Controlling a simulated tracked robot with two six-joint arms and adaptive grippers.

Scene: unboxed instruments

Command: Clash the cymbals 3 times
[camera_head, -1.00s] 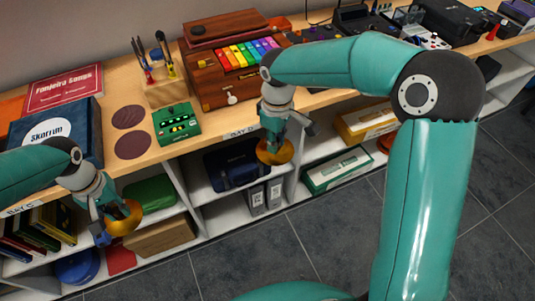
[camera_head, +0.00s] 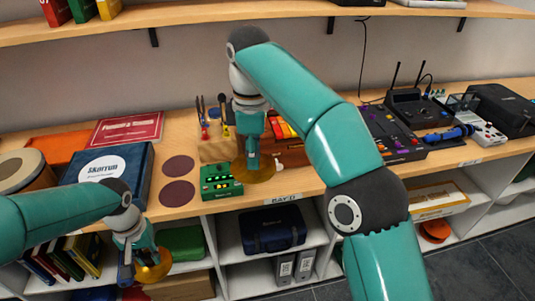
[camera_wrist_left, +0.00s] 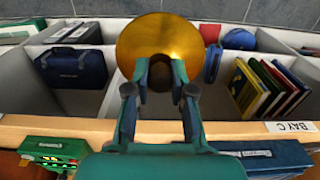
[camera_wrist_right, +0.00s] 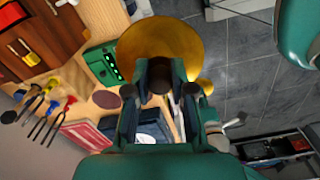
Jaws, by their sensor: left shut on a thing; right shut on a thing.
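One gold cymbal (camera_head: 152,268) is held in my left gripper (camera_head: 138,264), low in front of the shelf bays at the left. That cymbal also fills the top middle of the left wrist view (camera_wrist_left: 128,45), with the fingers shut at its centre. The other gold cymbal (camera_head: 262,174) is held in my right gripper (camera_head: 252,158), higher up, by the table's front edge next to the green box. It also shows in the right wrist view (camera_wrist_right: 180,42), with the fingers shut at its centre. The two cymbals are apart.
The green box (camera_head: 219,182), two brown discs (camera_head: 177,193) and a dark blue Skorrum box (camera_head: 140,190) are on the table. A black mixer (camera_head: 392,132) is further right. A blue bag (camera_head: 272,229) sits in the shelf below. The floor in front is free.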

